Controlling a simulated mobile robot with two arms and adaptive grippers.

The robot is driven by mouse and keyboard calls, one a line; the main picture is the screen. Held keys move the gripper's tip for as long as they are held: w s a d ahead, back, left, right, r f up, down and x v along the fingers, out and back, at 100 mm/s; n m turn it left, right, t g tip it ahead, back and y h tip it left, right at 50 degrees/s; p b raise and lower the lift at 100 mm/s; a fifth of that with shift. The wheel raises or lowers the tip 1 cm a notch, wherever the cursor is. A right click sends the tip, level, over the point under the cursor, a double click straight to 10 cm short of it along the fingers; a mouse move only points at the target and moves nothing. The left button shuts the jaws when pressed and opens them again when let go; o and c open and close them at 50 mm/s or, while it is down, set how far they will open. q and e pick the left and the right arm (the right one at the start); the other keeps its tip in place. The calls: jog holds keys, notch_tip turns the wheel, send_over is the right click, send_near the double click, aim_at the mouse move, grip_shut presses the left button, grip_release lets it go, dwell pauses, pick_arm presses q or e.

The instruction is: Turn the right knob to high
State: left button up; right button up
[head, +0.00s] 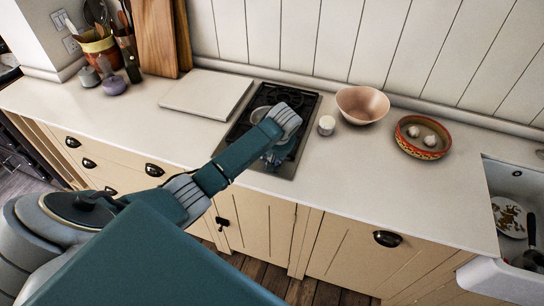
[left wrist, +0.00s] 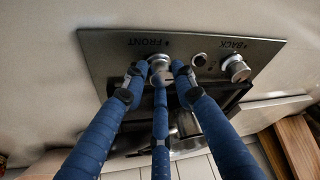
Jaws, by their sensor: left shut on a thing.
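The stove (head: 238,124) is a small black-topped hob with a metal front strip, set in the white counter. In the left wrist view its control panel (left wrist: 105,62) shows upside down. The knob marked FRONT (left wrist: 160,61) is at left there, which is the right side seen upright. The knob marked BACK (left wrist: 236,68) is at the other end. My left gripper (left wrist: 160,74) has its three blue fingers shut around the FRONT knob, partly hiding it. In the head view my left gripper (head: 274,157) is over the stove's front right, mostly hidden by my arm. My right gripper is in neither view.
A small button (left wrist: 199,59) sits between the knobs. A pot (head: 260,114) stands on the hob. A white board (head: 205,92) lies left of the stove.

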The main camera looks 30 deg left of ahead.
pick_arm(q)
jog(key=shift+w+a+r, duration=0.3)
jog(key=shift+a+r, duration=0.1)
jog(key=shift+r, duration=0.1)
jog(key=o, duration=1)
jog(key=shift+o, duration=0.4)
jog(key=shift+s+f, duration=0.2)
jog(key=shift+f, duration=0.05)
jog(key=shift+d+r, duration=0.2)
jog(key=shift+r, duration=0.1)
jog(key=v, duration=1.1)
jog(key=shift+r, duration=0.2)
jog(key=shift+s, duration=0.15)
